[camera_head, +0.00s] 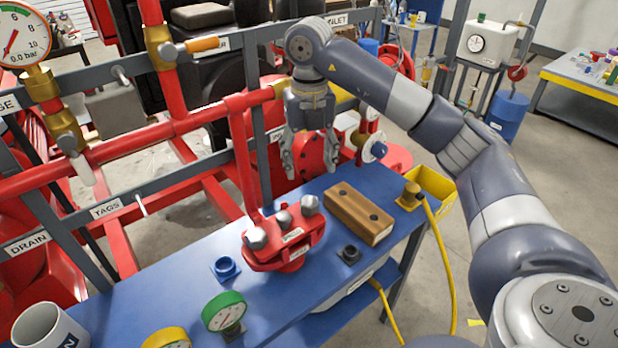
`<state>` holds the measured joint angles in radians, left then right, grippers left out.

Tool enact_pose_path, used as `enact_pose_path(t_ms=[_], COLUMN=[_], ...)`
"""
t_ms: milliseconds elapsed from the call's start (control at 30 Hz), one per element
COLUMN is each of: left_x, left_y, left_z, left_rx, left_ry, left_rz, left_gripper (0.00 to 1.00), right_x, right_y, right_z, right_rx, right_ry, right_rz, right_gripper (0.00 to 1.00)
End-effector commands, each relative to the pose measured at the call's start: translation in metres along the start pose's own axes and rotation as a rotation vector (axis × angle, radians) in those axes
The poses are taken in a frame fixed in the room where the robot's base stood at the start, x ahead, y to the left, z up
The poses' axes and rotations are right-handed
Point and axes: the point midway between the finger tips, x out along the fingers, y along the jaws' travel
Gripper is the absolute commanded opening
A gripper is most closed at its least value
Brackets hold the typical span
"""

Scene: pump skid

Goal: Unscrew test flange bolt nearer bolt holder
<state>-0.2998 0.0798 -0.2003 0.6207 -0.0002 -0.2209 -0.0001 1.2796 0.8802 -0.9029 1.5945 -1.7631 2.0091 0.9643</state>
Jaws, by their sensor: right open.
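The red test flange (284,250) stands on the blue bench with silver hex bolt heads on top. The bolt nearer the bolt holder (310,203) sits at its right end. Another bolt (257,238) is at the left end, and a smaller silver piece (284,219) sits between them. The wooden bolt holder (358,214), with two dark holes, lies right of the flange. My right gripper (309,165) points down with its fingers spread and empty, above and behind the right bolt in the picture, apart from it. My left gripper is out of view.
The blue bench (180,285) also carries a blue ring fitting (226,267), a black fitting (349,254), a green gauge (224,312) and a mug (48,330). A yellow bin (434,187) hangs at the right end. Red pipes (190,123) and grey rails run behind.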

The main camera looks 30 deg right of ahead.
Motion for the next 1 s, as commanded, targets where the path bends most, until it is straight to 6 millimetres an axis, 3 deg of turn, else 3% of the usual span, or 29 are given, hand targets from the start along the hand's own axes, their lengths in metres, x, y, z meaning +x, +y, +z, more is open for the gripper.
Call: enact_pose_path(t_ms=[600,800,1000], left_x=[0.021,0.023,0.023], left_y=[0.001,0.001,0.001], left_z=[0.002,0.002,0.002], left_rx=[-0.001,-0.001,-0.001], left_ry=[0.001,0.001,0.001], left_rz=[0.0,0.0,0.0], left_gripper=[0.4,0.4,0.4], right_x=[0.011,0.012,0.02], right_y=[-0.001,-0.001,-0.001], right_z=[0.001,0.001,0.001], right_rx=[-1.378,-1.617,-1.668], right_ry=[-0.001,-0.001,0.002], right_rz=[0.0,0.0,0.002], right_gripper=[0.6,0.6,0.6])
